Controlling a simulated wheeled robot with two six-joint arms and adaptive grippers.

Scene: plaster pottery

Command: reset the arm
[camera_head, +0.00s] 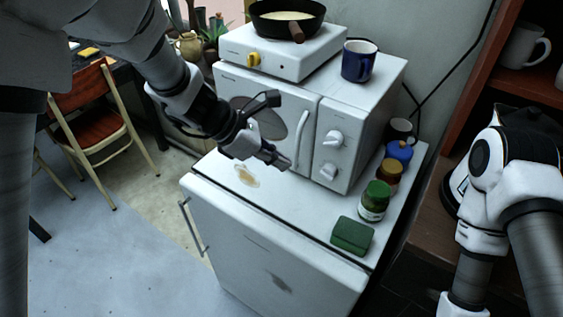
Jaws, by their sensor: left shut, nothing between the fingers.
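My left arm comes in from the upper left. My left gripper (282,160) is shut and empty, in front of the white microwave (352,140) and above the white cabinet top (290,208). I cannot tell whether the gripper touches the microwave door. My right arm shows at the right edge, bent downward, and its gripper is outside the picture.
A stove (310,62) with a black pan (270,22) and a blue mug (359,62) stand on the microwave. Several jars, including a green-lidded jar (374,202), and a green sponge (352,235) line the cabinet's right side. A chair (92,105) stands left. Open floor lies front left.

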